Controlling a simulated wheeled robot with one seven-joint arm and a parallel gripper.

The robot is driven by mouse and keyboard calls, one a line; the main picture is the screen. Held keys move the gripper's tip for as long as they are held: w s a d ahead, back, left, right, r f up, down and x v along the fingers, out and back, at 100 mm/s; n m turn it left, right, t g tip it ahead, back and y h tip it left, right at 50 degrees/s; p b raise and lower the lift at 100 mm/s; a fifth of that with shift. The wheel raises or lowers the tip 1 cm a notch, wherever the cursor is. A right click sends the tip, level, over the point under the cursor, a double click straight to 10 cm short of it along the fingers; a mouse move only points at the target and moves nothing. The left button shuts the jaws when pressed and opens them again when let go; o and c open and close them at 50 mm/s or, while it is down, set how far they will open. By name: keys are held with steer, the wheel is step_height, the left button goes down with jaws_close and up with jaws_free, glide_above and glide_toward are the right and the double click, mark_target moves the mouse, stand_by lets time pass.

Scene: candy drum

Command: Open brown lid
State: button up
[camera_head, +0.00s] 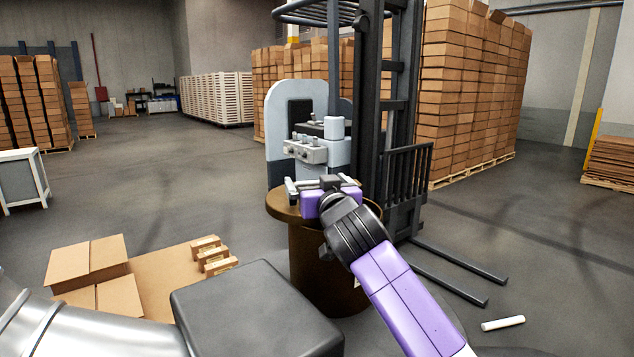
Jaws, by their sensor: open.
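A brown drum (312,262) stands upright on the floor in the middle of the view. Its round brown lid (281,207) sits on top, level, with its left edge in clear sight. My gripper (320,184) is over the top of the lid, with its fingers spread apart and nothing seen between them. My purple and black wrist and forearm hide the right part of the lid and drum. I cannot tell whether the fingers touch the lid.
A forklift (367,110) stands close behind the drum, its forks (455,272) reaching right along the floor. Cardboard boxes (88,262) lie at the lower left. A white cylinder (503,323) lies at the lower right. Stacked cartons (475,85) fill the back. Open floor lies left.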

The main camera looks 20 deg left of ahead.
steer(key=shift+c, duration=0.2)
steer(key=c, duration=1.8)
steer(key=shift+o, duration=0.2)
steer(key=b, duration=0.1)
steer(key=a+b, duration=0.1)
steer(key=h+b, duration=0.1)
steer(key=shift+w+a+f+m+t, duration=0.25)
steer(key=shift+a+m+t, duration=0.05)
steer(key=shift+a+m, duration=0.1)
steer(key=a+m+h+b, duration=0.1)
steer(key=b, duration=0.1)
steer(key=w+m+t+h+b, duration=0.1)
steer(key=h+b, duration=0.1)
steer(key=b, duration=0.1)
steer(key=shift+w+a, duration=0.3)
steer(key=shift+a, duration=0.05)
steer(key=shift+w+a+r+m+t+h+b, duration=0.1)
steer(key=shift+w+a+m+h+b, duration=0.25)
steer(key=shift+h, duration=0.2)
steer(key=shift+w+a+r+m+t+h+b, duration=0.1)
steer(key=shift+w+m+h+b, duration=0.15)
steer(key=shift+h+b, duration=0.25)
steer(key=shift+w+a+m+t+h+b, duration=0.1)
steer(key=shift+w+a+m+h+b, duration=0.15)
steer(key=shift+m+h+b, duration=0.25)
steer(key=o, duration=1.8)
